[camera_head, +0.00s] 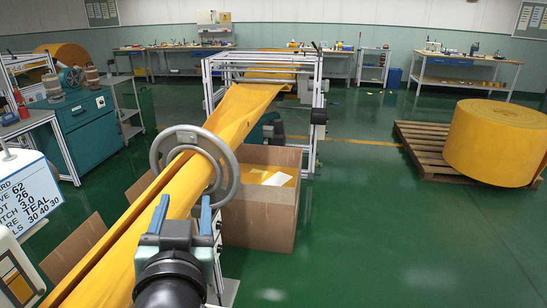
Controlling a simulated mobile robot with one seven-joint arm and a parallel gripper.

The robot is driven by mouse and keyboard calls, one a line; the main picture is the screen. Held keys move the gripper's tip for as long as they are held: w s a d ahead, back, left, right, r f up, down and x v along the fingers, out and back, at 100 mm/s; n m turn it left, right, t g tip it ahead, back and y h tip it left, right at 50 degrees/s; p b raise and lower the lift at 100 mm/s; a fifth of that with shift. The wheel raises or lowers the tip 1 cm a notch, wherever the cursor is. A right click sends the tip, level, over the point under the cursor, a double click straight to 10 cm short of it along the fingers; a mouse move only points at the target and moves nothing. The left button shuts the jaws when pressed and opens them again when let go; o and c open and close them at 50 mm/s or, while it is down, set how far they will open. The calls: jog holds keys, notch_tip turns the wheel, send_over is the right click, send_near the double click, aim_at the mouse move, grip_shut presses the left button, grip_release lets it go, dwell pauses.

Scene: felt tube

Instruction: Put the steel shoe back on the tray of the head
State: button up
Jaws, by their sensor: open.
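My gripper (182,215) is in the lower middle, its two blue fingers apart with nothing seen between them. It is in front of the large grey steel ring (229,170). Yellow felt (120,235) runs through this ring from the back frame towards the lower left, folded into a long tube shape. I cannot pick out the steel shoe. I also cannot make out the tray of the head; my gripper and wrist cover part of the area below the ring.
A cardboard box (258,222) with yellow pieces stands right of the ring. A metal frame (315,90) stands behind. A pallet (415,150) holds a big yellow roll (495,145). A lettered board (28,190) is at left. Green floor (390,240) is clear at right.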

jog(key=s+d+r+t+h, duration=0.1)
jog(key=s+d+r+t, duration=0.2)
jog(key=r, duration=0.6)
jog(key=s+d+r+m+t+h, duration=0.1)
jog(key=s+d+r+t, duration=0.3)
jog(key=d+r, duration=0.4)
jog(key=s+d+r+t+h, duration=0.3)
jog(key=d+r+t, duration=0.1)
jog(key=r, duration=0.8)
jog(key=shift+s+d, duration=0.4)
jog(key=shift+d, duration=0.35)
notch_tip(320, 180, up, 2)
jog(key=shift+r+p, duration=0.1)
jog(key=shift+p, duration=1.05)
